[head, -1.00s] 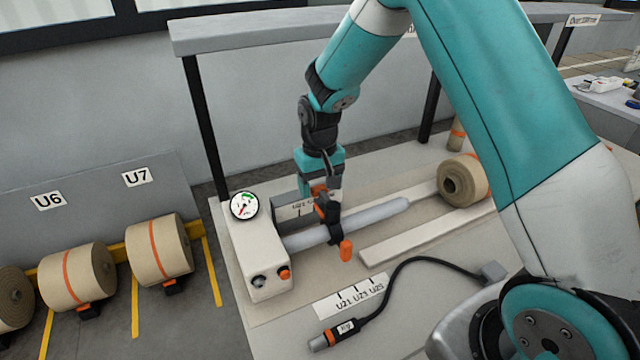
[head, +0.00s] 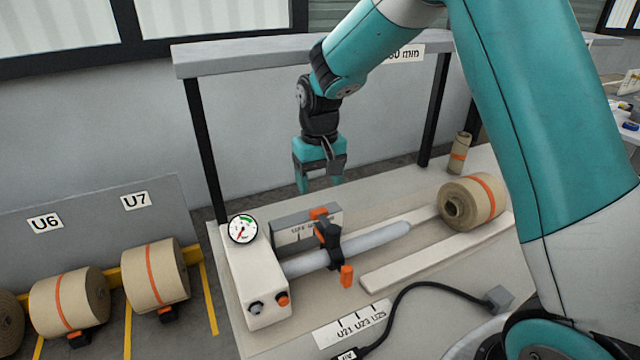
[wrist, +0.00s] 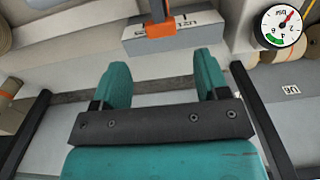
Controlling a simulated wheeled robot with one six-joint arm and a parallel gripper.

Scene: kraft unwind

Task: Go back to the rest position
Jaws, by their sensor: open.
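My gripper (head: 320,184) is open and empty in the head view. It hangs fingers down above the bench, behind and above the grey shaft (head: 368,244). Its two teal fingers also show apart in the wrist view (wrist: 161,84), with nothing between them. A black clamp with orange ends (head: 328,244) sits around the shaft next to a grey labelled block (head: 290,229). The clamp's orange part also shows in the wrist view (wrist: 159,29), beyond the fingertips.
A white box with a gauge (head: 243,229) stands at the shaft's left end. A kraft roll (head: 482,199) lies at the right, with a smaller roll (head: 459,153) upright behind. A grey overhead beam (head: 250,55) and black posts (head: 203,150) frame the bench. A black cable (head: 430,287) lies in front.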

